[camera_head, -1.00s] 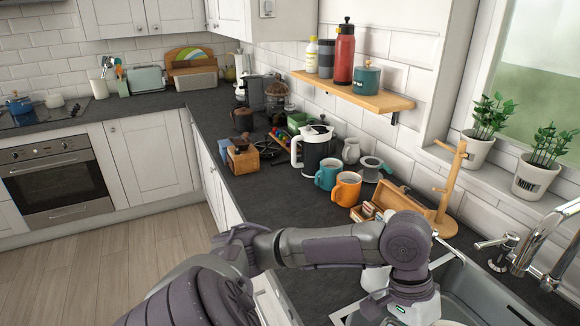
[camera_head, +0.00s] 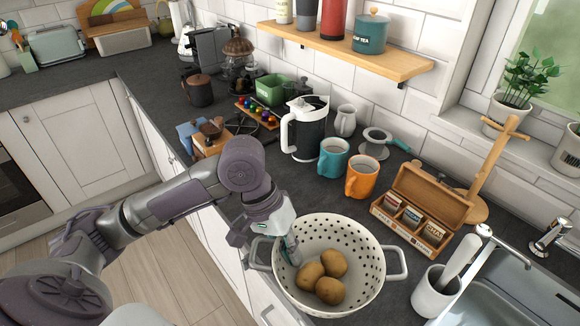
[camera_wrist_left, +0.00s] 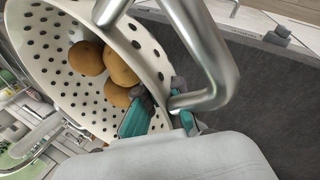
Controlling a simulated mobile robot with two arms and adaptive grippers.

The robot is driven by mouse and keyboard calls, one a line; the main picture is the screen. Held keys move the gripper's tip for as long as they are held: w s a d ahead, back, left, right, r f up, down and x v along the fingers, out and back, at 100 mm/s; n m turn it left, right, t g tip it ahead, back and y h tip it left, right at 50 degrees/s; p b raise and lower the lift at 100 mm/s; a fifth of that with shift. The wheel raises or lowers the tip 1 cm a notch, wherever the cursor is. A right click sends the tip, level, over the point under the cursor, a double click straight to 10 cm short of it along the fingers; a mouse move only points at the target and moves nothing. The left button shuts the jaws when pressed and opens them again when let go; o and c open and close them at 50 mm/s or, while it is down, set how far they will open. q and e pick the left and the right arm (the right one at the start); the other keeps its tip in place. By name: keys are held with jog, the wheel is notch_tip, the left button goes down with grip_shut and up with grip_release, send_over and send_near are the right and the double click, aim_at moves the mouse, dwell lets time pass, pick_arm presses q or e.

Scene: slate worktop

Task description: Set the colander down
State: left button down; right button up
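The cream colander (camera_head: 372,262) with dark holes stands out at the lower middle of the head view, close to the worktop's front edge. Several brown potatoes (camera_head: 330,290) lie in it. My left gripper (camera_head: 286,250) is at its left rim by the left handle, one teal fingertip inside the bowl. In the left wrist view the fingers (camera_wrist_left: 160,112) straddle the rim of the colander (camera_wrist_left: 60,65), which looks tilted there. The gripper looks shut on it. The underside is hidden, so I cannot tell whether it touches the worktop. My right gripper is not in view.
A tea box (camera_head: 420,215) and orange mug (camera_head: 363,178) stand just behind the colander. A teal mug (camera_head: 332,160) is beyond. A white utensil pot (camera_head: 432,295) and the sink (camera_head: 515,290) lie right. Bare slate worktop (camera_head: 300,195) shows behind and left of the colander.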

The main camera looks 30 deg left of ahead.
aim_at(316, 226)
pick_arm(q)
jog(key=w+d+r+n+t, duration=0.1)
jog(key=w+n, duration=0.1)
jog(key=w+r+n+t, duration=0.1)
jog(key=w+r+n, duration=0.1)
jog(key=w+d+r+n+t+y, duration=0.1)
jog(key=w+n, duration=0.1)
jog(key=n, duration=0.1)
jog(key=shift+w+d+r+p, duration=0.15)
jog(key=shift+d+r+p, duration=0.15)
jog(key=shift+r+p, duration=0.1)
jog(key=shift+w+r+n, duration=0.15)
jog(key=shift+w+n, duration=0.25)
jog(key=shift+n, duration=0.2)
jog(key=shift+t, duration=0.3)
notch_tip(316, 226, down, 5)
jog(key=shift+f, duration=0.1)
jog(key=shift+w+f, duration=0.1)
jog(key=shift+f, duration=2.2)
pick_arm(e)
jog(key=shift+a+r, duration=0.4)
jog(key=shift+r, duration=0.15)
pick_arm(q)
jog(key=c, duration=1.8)
grip_release()
jog(key=shift+f, duration=0.2)
jog(key=o, duration=0.5)
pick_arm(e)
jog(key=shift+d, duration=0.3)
